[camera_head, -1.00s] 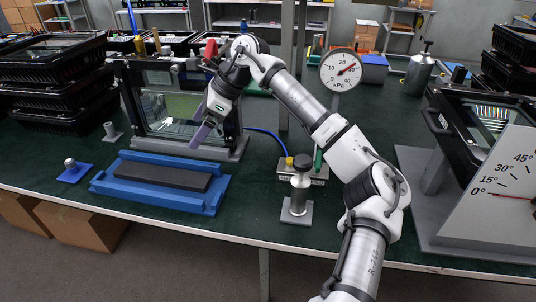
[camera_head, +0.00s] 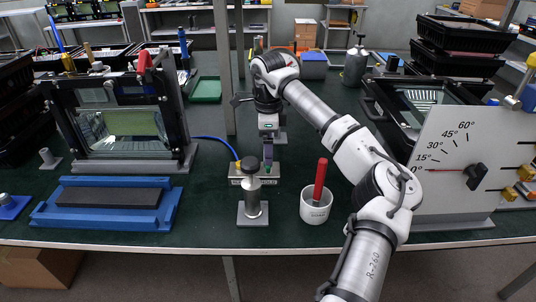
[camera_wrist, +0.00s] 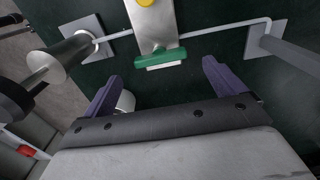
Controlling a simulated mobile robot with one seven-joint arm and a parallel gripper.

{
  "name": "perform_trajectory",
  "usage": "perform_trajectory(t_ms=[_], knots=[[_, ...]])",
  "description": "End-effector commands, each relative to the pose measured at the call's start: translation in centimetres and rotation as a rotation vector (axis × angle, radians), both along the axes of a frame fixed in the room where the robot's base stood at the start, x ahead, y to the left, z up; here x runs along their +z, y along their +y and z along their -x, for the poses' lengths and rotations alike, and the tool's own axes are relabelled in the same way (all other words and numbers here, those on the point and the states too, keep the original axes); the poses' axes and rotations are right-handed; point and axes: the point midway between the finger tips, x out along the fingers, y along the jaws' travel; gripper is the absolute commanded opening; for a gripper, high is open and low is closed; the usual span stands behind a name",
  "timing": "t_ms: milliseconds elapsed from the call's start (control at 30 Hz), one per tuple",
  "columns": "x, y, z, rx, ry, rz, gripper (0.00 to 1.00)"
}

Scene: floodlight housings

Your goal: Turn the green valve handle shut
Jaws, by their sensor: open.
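The green valve handle (camera_wrist: 160,58) sits on the end of a pale metal block (camera_wrist: 155,22) in the wrist view, lying roughly crosswise between my fingertips' directions. In the head view the handle (camera_head: 268,170) is small and partly hidden by my fingers, and the block (camera_head: 248,183) stands near the bench front. My gripper (camera_wrist: 162,73) is open and empty, its purple fingers spread on either side of the handle. In the head view my gripper (camera_head: 268,156) points down just over the block's right end.
A blue tray (camera_head: 105,220) lies left. An angle-scale panel (camera_head: 445,180) stands right. A thin pipe (camera_wrist: 222,30) runs beside the block.

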Motion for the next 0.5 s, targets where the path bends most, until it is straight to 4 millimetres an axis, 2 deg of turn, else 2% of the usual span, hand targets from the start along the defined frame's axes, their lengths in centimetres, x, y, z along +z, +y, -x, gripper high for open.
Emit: perform_trajectory(t_ms=[100,200,500], knots=[[-2.1,0.1,0.1,0.001,0.002,-0.003,0.95],[-3.4,0.1,0.0,0.0,0.001,-0.002,0.95],[-4.7,0.1,0.0,0.001,-0.001,-0.002,0.95]])
